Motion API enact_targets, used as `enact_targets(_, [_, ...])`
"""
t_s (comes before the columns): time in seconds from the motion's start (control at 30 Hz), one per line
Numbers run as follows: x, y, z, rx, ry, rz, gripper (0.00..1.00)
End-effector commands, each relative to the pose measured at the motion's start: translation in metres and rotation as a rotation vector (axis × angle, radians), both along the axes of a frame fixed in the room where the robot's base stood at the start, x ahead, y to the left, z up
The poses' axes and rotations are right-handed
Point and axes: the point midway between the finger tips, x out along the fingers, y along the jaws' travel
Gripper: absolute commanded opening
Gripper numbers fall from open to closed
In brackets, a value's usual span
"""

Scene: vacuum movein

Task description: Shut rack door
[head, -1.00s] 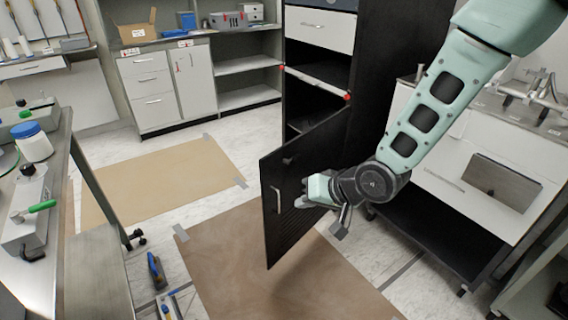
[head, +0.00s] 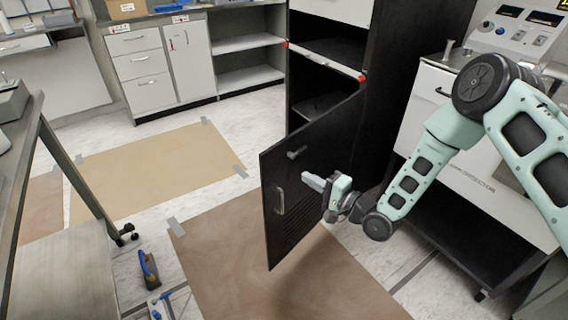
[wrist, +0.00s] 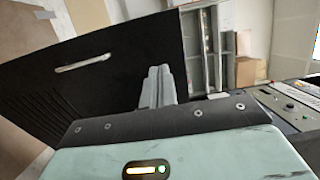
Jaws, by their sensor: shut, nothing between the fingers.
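The black rack door (head: 300,190) hangs open from the tall black rack (head: 408,110), swung out over the floor in the head view. Its pale bar handle (head: 279,201) is near its free edge; the handle also shows in the wrist view (wrist: 83,63). My gripper (head: 314,182) is shut and empty, on the right-hand side of the door, with its fingers pointing toward the panel. In the wrist view the closed fingers (wrist: 157,88) stand in front of the black panel (wrist: 120,70). I cannot tell whether they touch it.
A red-ended bar (head: 324,62) crosses the rack opening above the door. A white-fronted cart (head: 455,165) stands right of the rack, and a metal bench (head: 50,150) at left. Tools (head: 149,270) lie on the floor. Brown floor sheets (head: 270,270) leave clear room before the door.

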Motion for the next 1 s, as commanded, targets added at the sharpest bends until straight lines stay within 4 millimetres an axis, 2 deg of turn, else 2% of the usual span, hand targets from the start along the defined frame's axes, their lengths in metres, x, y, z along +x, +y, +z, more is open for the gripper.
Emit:
enact_targets(0.03, [0.007, 0.01, 0.001, 0.002, -0.003, 0.003, 0.0])
enact_targets(0.2, [0.03, 0.037, 0.0, -0.001, -0.002, 0.003, 0.0])
enact_targets(0.43, [0.054, 0.064, 0.0, -0.001, 0.0, 0.002, 0.0])
enact_targets(0.63, [0.063, 0.074, 0.0, -0.001, 0.0, 0.001, 0.0])
enact_targets(1.0, [0.064, 0.075, 0.0, -0.002, 0.001, 0.0, 0.0])
